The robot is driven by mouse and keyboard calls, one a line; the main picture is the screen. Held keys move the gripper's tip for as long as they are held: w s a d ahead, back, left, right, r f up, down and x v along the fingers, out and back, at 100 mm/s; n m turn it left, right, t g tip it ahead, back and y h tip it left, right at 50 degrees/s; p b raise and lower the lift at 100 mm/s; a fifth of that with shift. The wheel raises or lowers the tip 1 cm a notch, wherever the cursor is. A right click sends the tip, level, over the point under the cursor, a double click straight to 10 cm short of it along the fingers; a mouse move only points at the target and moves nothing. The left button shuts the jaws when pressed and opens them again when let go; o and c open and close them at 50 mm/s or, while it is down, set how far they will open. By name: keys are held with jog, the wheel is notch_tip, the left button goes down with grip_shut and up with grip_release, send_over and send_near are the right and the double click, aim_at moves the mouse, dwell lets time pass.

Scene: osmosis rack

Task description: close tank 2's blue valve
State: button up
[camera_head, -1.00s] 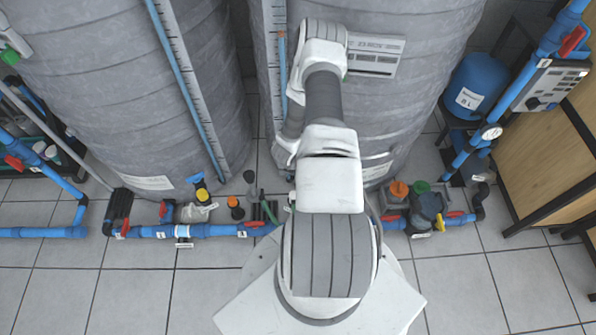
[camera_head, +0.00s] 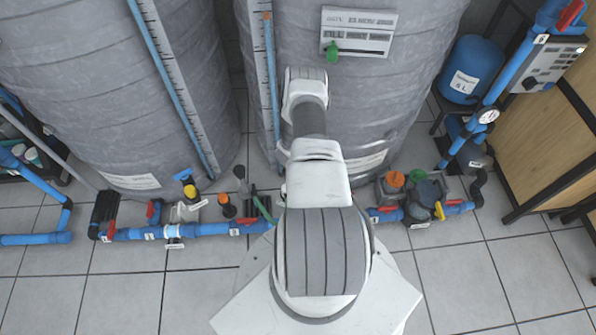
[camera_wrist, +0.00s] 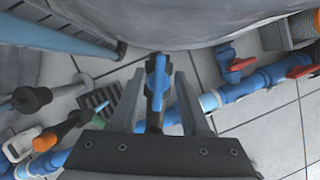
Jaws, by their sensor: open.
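In the wrist view, a blue valve handle (camera_wrist: 158,82) stands between the two fingers of my gripper (camera_wrist: 160,76). The fingers are apart, one on each side of the handle, with a visible gap to it. The handle points up the picture, towards the grey tank wall (camera_wrist: 150,22). In the head view, my arm covers this valve and the gripper in front of the right-hand grey tank (camera_head: 420,60). I cannot read a tank number there.
Blue floor pipe (camera_head: 205,229) with red handles runs left of my arm. Another blue-handled valve (camera_head: 183,175) stands by the left tank (camera_head: 75,85). An orange-capped fitting (camera_wrist: 48,140) lies left of my gripper, and a red-handled valve (camera_wrist: 232,66) right. The front floor is clear.

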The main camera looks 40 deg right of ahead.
jog(key=shift+w+d+f, duration=0.1)
jog(key=shift+d+f, duration=0.05)
jog(key=shift+f, duration=0.35)
grip_shut()
